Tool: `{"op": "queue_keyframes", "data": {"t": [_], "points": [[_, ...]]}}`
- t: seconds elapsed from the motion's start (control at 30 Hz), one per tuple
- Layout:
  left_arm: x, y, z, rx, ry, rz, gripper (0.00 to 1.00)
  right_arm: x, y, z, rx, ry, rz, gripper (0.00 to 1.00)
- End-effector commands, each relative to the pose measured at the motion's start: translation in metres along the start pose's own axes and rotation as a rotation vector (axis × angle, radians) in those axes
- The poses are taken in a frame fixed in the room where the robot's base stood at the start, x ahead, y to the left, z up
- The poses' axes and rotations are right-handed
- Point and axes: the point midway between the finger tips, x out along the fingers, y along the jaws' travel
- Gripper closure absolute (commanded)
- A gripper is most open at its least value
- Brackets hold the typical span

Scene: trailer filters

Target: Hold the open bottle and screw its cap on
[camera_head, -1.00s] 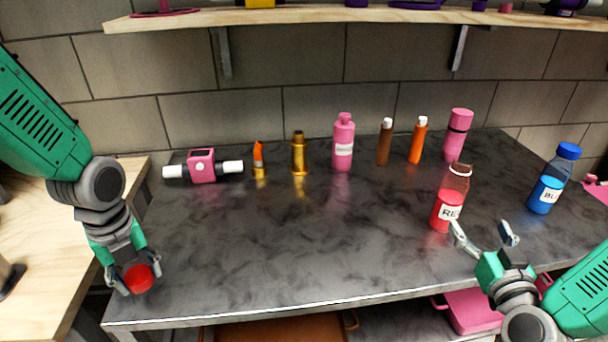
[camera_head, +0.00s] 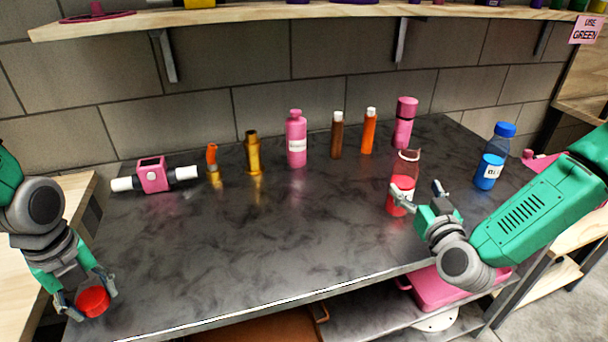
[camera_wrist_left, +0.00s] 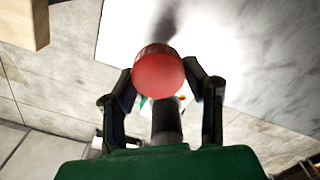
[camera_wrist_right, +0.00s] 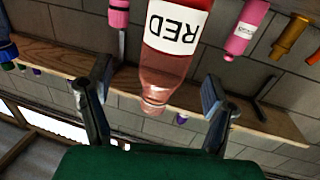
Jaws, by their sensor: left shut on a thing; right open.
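The open bottle (camera_head: 402,184) stands upright on the dark table, with red contents, a white label and no cap on its neck. In the right wrist view the bottle (camera_wrist_right: 172,50) shows its RED label and bare neck between the spread fingers. My right gripper (camera_head: 420,196) is open beside the bottle, on its near right side; contact cannot be told. My left gripper (camera_head: 88,296) is shut on the red cap (camera_head: 93,301) at the table's front left corner. The cap (camera_wrist_left: 158,72) also shows between the fingertips in the left wrist view.
A blue bottle (camera_head: 490,160) stands to the right. Along the back stand a pink bottle (camera_head: 296,140), a gold bottle (camera_head: 252,153), a brown tube (camera_head: 337,136), an orange tube (camera_head: 369,132) and a pink flask (camera_head: 404,124). The table's front middle is clear.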

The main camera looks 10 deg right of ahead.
Motion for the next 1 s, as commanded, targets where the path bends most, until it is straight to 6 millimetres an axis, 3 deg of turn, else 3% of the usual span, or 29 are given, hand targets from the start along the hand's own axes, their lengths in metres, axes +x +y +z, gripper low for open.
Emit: {"op": "queue_keyframes", "data": {"t": [0.17, 0.5, 0.87, 0.9, 1.0], "points": [[0.001, 0.000, 0.000, 0.000, 0.000, 0.000, 0.83, 0.006, -0.001, 0.002, 0.000, 0.000, -0.001, 0.25], [0.003, -0.001, -0.001, 0.000, -0.001, 0.001, 0.83, 0.050, -0.003, 0.007, 0.001, 0.000, 0.000, 0.25], [0.003, 0.000, 0.000, 0.000, 0.000, 0.001, 0.83, 0.052, -0.004, 0.006, 0.001, -0.001, -0.001, 0.25], [0.003, 0.000, 0.000, 0.000, 0.000, 0.001, 0.83, 0.052, -0.004, 0.006, 0.001, -0.001, -0.001, 0.32], [0.003, 0.000, 0.000, 0.000, 0.000, 0.001, 0.83, 0.052, -0.004, 0.006, 0.001, 0.000, -0.001, 0.67]]}}
